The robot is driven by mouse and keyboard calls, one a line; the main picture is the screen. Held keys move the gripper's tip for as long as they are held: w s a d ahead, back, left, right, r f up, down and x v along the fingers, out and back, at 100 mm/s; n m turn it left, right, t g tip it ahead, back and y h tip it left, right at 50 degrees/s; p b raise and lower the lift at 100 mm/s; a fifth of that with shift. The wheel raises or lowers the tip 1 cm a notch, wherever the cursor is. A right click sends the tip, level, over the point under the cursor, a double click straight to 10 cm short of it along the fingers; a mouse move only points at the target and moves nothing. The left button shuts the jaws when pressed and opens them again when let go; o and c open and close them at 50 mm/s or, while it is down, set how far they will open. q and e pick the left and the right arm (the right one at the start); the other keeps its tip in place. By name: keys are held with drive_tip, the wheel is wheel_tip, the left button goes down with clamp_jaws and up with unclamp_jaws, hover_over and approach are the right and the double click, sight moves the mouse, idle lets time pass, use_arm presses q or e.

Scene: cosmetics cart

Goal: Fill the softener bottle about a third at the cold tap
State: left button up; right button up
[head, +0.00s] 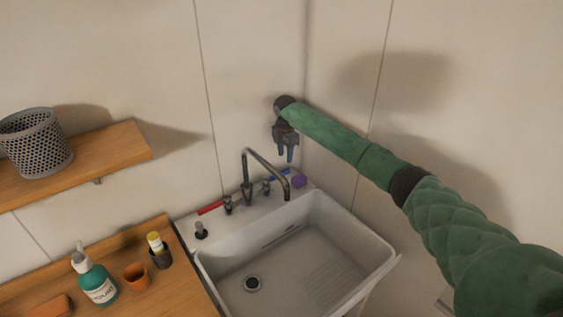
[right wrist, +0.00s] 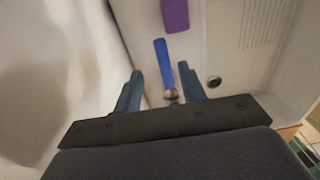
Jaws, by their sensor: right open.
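The blue cold tap lever (head: 280,174) is on the back ledge of the sink, right of the spout (head: 265,160). My right gripper (head: 286,156) is open and empty, pointing down above that lever. In the right wrist view the blue lever (right wrist: 163,66) shows between the two open fingers (right wrist: 160,80), apparently beyond them; contact is not visible. A teal bottle with a white nozzle (head: 97,283) stands upright on the wooden counter at the left; its label is too small to read surely. My left gripper is not in view.
The white sink basin (head: 335,225) is empty, with a drain (head: 252,284). A red lever (head: 210,208) is left of the spout, and a purple block (head: 299,181) sits at the ledge's right. An orange cup (head: 136,275) stands beside the bottle. A wooden shelf (head: 115,147) holds a mesh basket (head: 38,143).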

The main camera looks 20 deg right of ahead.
sight(286, 170)
drive_tip(key=shift+f, duration=0.25)
drive_tip(key=shift+s+d+f+p, duration=0.1)
drive_tip(key=shift+s+f+p, duration=0.05)
drive_tip(key=shift+f+p, duration=0.75)
wheel_tip(286, 170, down, 4)
drive_tip(key=shift+r+p, duration=0.2)
drive_tip(key=shift+p, duration=0.6)
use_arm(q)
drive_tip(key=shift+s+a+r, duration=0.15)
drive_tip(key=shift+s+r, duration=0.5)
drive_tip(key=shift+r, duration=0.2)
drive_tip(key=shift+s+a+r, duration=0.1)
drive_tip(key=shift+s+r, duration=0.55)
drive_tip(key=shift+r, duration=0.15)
use_arm(e)
drive_tip(key=shift+f, duration=0.7)
drive_tip(key=shift+c, duration=0.4)
clamp_jaws()
